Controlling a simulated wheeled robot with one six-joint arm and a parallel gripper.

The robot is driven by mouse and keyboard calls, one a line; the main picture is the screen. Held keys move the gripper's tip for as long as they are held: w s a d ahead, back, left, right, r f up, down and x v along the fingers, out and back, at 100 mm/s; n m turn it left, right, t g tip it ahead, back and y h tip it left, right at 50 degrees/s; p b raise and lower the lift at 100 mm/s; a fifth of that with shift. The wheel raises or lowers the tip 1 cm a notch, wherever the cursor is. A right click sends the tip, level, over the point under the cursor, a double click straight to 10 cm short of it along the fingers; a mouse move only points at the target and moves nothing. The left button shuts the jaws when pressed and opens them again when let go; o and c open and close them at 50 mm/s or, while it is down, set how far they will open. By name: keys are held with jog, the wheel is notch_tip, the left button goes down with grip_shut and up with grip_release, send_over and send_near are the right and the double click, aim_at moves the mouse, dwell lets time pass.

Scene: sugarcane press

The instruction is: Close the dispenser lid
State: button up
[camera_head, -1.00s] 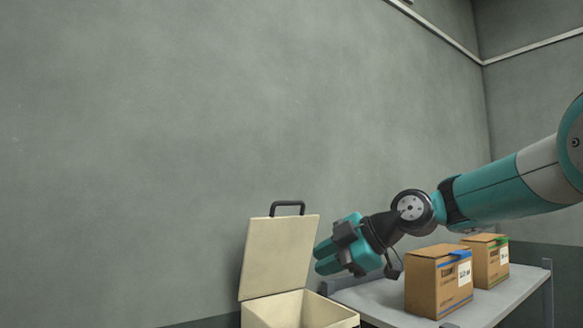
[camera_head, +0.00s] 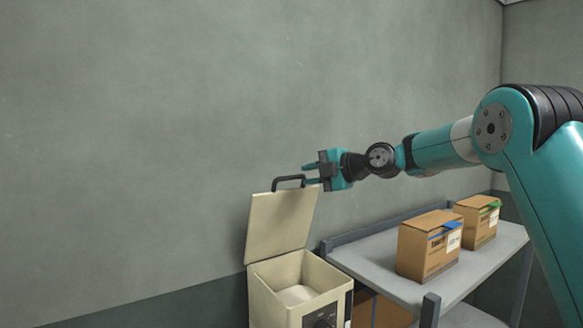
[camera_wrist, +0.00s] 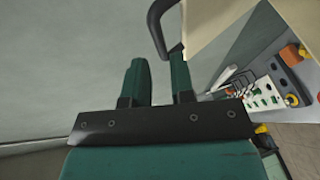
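The dispenser (camera_head: 272,302) is a cream box with its top open and whitish contents inside. Its cream lid (camera_head: 280,225) stands raised, tilted back, with a black handle (camera_head: 288,179) on its upper edge. My gripper (camera_head: 309,174) is beside the handle, at the lid's upper right corner. In the wrist view, my gripper's two fingers (camera_wrist: 160,72) are apart with nothing between them. The black handle (camera_wrist: 157,28) shows just beyond the fingertips, and the lid (camera_wrist: 215,25) is at the upper right. I cannot tell whether a finger touches the handle.
A grey table (camera_head: 395,284) stands right of the dispenser. Two cardboard boxes are on it, one with blue tape (camera_head: 425,247) and one with green tape (camera_head: 478,224). The wall is behind the lid. A panel with coloured controls (camera_wrist: 268,92) shows in the wrist view.

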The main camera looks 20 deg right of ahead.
aim_at(293, 177)
jog(key=p+x, duration=0.2)
jog(key=x, duration=0.2)
jog(key=shift+w+a, duration=0.25)
jog(key=shift+w+a+f, duration=0.3)
jog(key=shift+w+a, duration=0.15)
jog(key=shift+w, duration=0.05)
grip_shut()
